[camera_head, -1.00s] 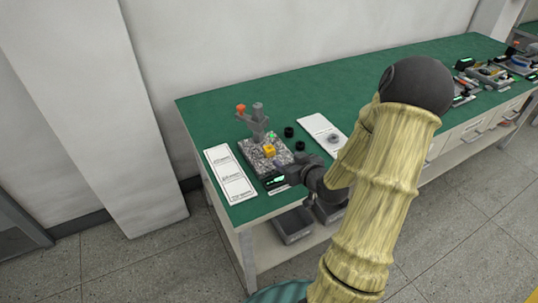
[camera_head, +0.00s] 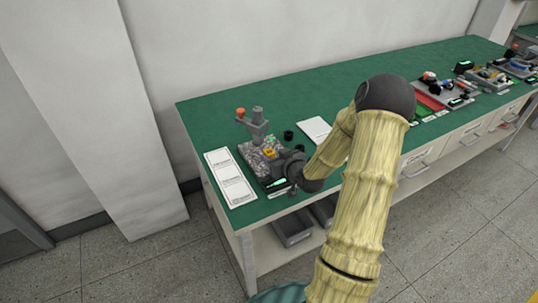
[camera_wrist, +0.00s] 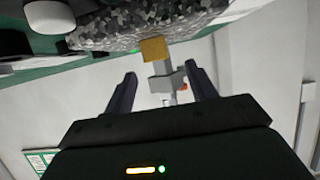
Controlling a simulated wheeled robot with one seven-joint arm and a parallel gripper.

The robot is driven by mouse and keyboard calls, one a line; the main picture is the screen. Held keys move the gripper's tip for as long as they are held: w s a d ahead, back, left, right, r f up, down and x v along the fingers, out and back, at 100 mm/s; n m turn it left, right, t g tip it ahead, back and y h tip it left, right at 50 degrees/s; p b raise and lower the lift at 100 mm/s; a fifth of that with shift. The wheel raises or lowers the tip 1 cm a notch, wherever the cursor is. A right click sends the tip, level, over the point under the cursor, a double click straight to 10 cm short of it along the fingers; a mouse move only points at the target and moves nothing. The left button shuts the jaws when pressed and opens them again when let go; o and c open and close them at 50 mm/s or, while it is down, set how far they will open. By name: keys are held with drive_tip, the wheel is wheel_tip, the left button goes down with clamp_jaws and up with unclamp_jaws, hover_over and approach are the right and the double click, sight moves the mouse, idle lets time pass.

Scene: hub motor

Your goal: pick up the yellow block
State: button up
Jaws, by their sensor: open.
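The yellow block (camera_head: 269,153) sits on the speckled grey base (camera_head: 250,158) of a small device at the left end of the green bench. My gripper (camera_head: 284,166) is beside it, at its right and near side, and partly covers the base. In the wrist view the yellow block (camera_wrist: 153,49) shows ahead of my gripper (camera_wrist: 160,72), in line with the gap between the two dark fingers. The fingers are apart with nothing between them. The block appears just beyond the fingertips, against the speckled base (camera_wrist: 110,37). I cannot tell whether anything touches.
A grey upright post (camera_head: 258,125) with an orange knob (camera_head: 240,111) rises behind the block. A white label sheet (camera_head: 230,178) lies left of the base. Small black cylinders (camera_head: 288,135) and a white card (camera_head: 314,128) lie to the right. The bench's back is clear.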

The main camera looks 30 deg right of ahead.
sight(270, 152)
drive_tip(key=x, duration=0.4)
drive_tip(key=shift+w+d+f+p, duration=0.2)
drive_tip(key=shift+f+p, duration=0.1)
drive_tip(key=shift+f, duration=0.05)
drive_tip(key=shift+c, duration=0.5)
clamp_jaws()
drive_tip(key=shift+r, duration=0.1)
wheel_tip(270, 152, up, 10)
idle(0.8)
